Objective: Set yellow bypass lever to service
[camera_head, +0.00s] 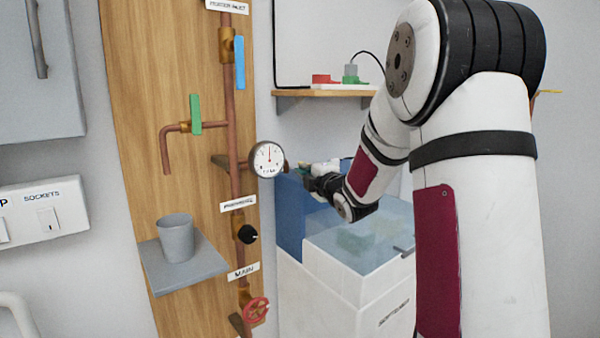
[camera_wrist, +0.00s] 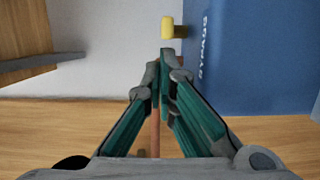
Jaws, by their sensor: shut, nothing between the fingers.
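A yellow piece (camera_wrist: 168,27), which looks like the lever's grip, shows at the top centre of the wrist view, with a brownish part just to its right. My gripper (camera_wrist: 164,62) is shut and empty. Its fingertips are just below the yellow piece in that picture, with a visible gap; the depth between them is unclear. In the head view my gripper (camera_head: 318,186) is right of the pressure gauge, above the blue and white tank. The lever cannot be made out there, and any service marking for it is not readable.
The wooden board (camera_head: 155,70) carries copper pipes, a blue lever (camera_head: 239,62), a green lever (camera_head: 196,113), the gauge (camera_head: 267,160), a black knob (camera_head: 247,234) and a red handwheel (camera_head: 256,310). A grey cup (camera_head: 175,238) stands on a small shelf. A blue panel (camera_wrist: 250,60) fills the wrist view's upper right.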

